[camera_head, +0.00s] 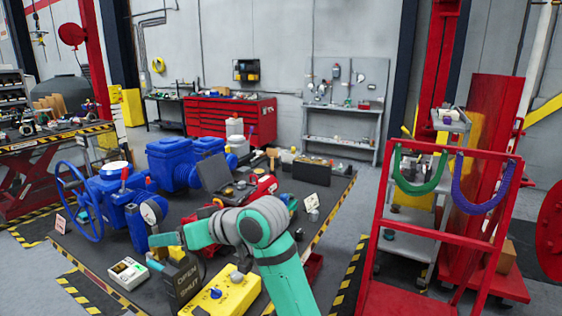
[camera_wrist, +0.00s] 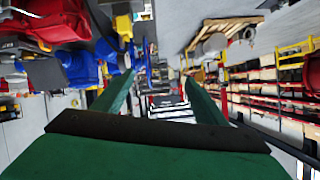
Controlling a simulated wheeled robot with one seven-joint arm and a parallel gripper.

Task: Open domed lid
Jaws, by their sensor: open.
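A blue valve actuator (camera_head: 112,187) with a large blue handwheel (camera_head: 80,200) stands at the left of the dark worktable. A pale round top (camera_head: 114,168) sits on it; I cannot tell whether this is the domed lid. My gripper (camera_head: 166,239) is held above the front of the table, right of the actuator's lower body and close to a round gauge (camera_head: 151,211). In the wrist view my gripper (camera_wrist: 158,77) shows two green fingers spread apart with nothing between them. Blue parts (camera_wrist: 80,68) lie beyond the left finger, apart from it.
A yellow control box (camera_head: 226,294), a dark open/shut indicator box (camera_head: 183,282) and a white meter (camera_head: 129,272) stand at the table's front. More blue equipment (camera_head: 172,160) and an open dark case (camera_head: 214,175) stand behind. A red cart (camera_head: 440,235) stands right of the table.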

